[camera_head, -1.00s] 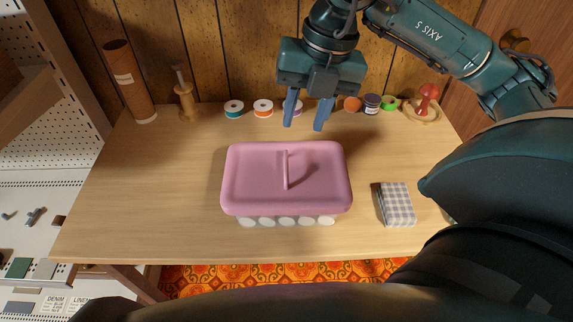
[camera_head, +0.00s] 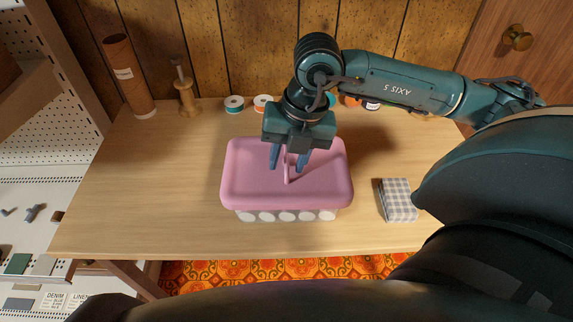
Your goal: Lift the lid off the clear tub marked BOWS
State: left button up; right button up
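A pink lid (camera_head: 247,186) with rounded corners sits on the tub (camera_head: 285,215) in the middle of the table. Only a strip of the tub's near side shows below the lid, with a row of white round shapes; no BOWS marking can be read. A thin upright pink handle (camera_head: 286,178) runs front to back along the lid's middle. My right gripper (camera_head: 289,167) points down over the lid, open, with one blue finger to each side of the handle. A gap shows between handle and fingers. My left gripper is not in view.
A checked grey-and-white cloth block (camera_head: 399,200) lies right of the tub. A brown tube (camera_head: 130,76) and a wooden stand (camera_head: 186,95) stand back left. The table's left side is clear.

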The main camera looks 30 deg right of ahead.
jog(key=shift+c, duration=0.4)
grip_shut()
